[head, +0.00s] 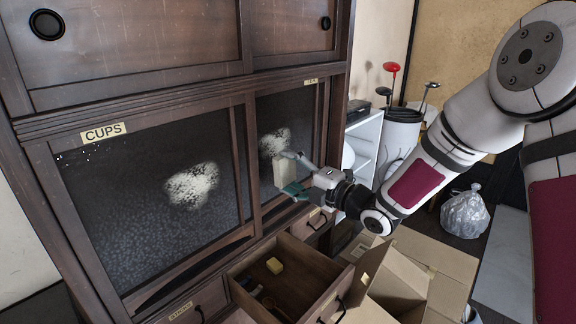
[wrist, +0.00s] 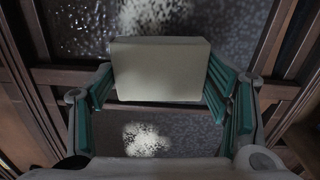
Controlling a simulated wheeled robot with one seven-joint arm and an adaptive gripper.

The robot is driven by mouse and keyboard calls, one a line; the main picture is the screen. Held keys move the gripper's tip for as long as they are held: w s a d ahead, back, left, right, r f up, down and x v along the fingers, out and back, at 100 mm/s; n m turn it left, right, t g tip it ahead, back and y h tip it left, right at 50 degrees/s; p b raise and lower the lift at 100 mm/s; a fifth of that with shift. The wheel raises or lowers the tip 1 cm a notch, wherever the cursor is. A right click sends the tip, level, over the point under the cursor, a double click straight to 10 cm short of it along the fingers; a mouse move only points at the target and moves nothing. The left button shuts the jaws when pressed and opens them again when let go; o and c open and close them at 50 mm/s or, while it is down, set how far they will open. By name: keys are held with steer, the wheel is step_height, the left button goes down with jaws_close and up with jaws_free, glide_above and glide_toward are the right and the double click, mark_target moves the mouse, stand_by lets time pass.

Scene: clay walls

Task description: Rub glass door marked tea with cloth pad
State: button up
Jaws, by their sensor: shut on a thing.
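My gripper (head: 293,174) is shut on a pale cloth pad (head: 283,172), held upright in front of the right-hand glass door (head: 296,112). That door's small label (head: 311,82) is too small to read surely. A whitish smudge (head: 275,142) shows on its glass, just above and behind the pad. In the wrist view the pad (wrist: 160,70) sits between the teal fingers, with speckled glass and whitish patches (wrist: 147,139) behind. Whether the pad touches the glass cannot be told. The left glass door (head: 130,220) is labelled CUPS (head: 103,132) and has a smudge too.
A white shelf (head: 365,150), a bin with clubs (head: 400,135) and a plastic bag (head: 464,213) stand further back.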

mark_target(271, 146)
steer(key=shift+x, duration=2.9)
steer(key=shift+b+x, duration=0.6)
steer(key=shift+x, duration=0.4)
steer(key=shift+d, duration=0.15)
steer(key=shift+w+d+f+b, duration=0.1)
steer(key=shift+w+d+b, duration=0.6)
steer(key=shift+w+d, duration=0.7)
steer(key=shift+w+d+r+b, duration=0.1)
steer(key=shift+w+d+b, duration=0.8)
steer(key=shift+w, duration=0.85)
steer(key=shift+w+d+f+b, duration=0.1)
steer(key=shift+w+d+b, duration=0.45)
steer(key=shift+w+d, duration=0.9)
steer(key=shift+a+b, duration=0.25)
steer(key=shift+b, duration=0.25)
